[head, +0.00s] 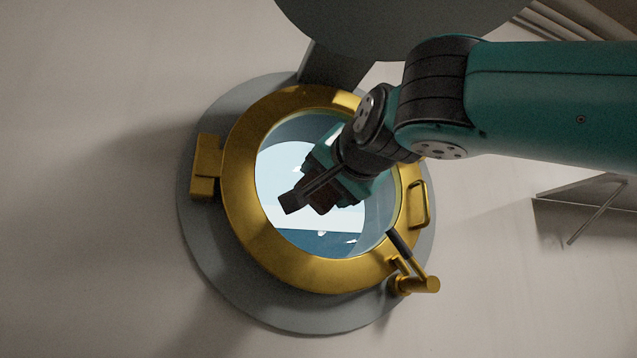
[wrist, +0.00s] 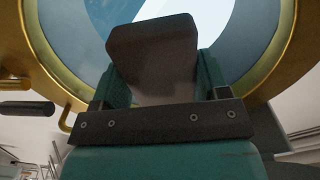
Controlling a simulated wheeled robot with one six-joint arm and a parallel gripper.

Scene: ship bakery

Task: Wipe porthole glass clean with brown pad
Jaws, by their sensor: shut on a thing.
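The brown pad (wrist: 150,50) is a dark block held between the teal fingers of my gripper (wrist: 162,78) in the wrist view. In the head view my gripper (head: 318,190) is in front of the porthole glass (head: 275,165), around its middle. The glass is round, with bright pale and blue areas and several small white marks or glints. It also shows behind the pad in the wrist view (wrist: 75,28). I cannot tell whether the pad touches the glass. My gripper hides part of the glass.
A brass ring (head: 243,215) surrounds the glass on a grey round plate (head: 210,255). A brass hinge block (head: 206,165) sticks out at left. A brass handle (head: 419,204) and a latch with a dark grip (head: 399,243) stand out at right. The wall at left is bare.

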